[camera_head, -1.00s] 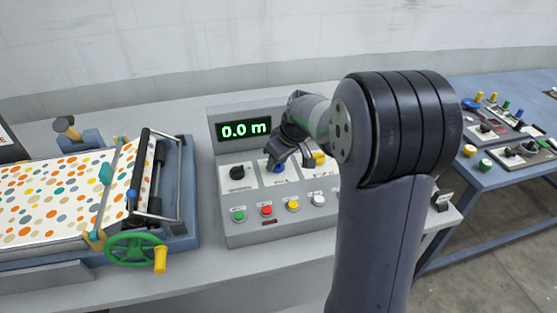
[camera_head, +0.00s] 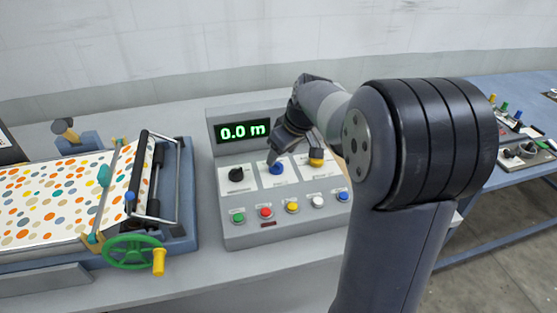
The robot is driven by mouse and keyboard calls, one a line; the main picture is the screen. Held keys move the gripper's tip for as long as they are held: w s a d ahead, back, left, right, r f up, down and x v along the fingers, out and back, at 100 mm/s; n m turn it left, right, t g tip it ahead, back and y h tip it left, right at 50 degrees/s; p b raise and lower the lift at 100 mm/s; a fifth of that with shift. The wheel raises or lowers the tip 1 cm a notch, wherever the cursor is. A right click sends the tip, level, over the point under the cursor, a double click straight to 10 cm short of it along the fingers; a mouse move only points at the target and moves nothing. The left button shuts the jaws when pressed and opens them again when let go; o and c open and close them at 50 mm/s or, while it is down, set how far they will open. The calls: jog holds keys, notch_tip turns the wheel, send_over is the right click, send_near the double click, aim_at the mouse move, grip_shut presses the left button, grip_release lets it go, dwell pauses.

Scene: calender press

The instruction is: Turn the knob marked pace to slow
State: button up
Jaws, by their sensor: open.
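The grey control panel (camera_head: 232,202) has a row of three knobs: black (camera_head: 236,174), blue (camera_head: 277,168) and yellow (camera_head: 316,158). Each knob sits on a white plate with small lettering, too small to read, so I cannot tell which is marked pace. My gripper (camera_head: 276,156) is open just above the blue knob, with a fingertip close to its upper left side. I cannot tell whether it touches. My arm comes in from the right.
Below the knobs is a row of buttons, including green (camera_head: 238,218), red (camera_head: 265,212) and white (camera_head: 317,202). A press with spotted sheet (camera_head: 60,200) and green handwheel (camera_head: 132,251) stands left. Another bench (camera_head: 470,228) is at right.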

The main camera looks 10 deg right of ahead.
aim_at(277, 163)
jog(key=v, duration=0.6)
jog(key=x, duration=1.1)
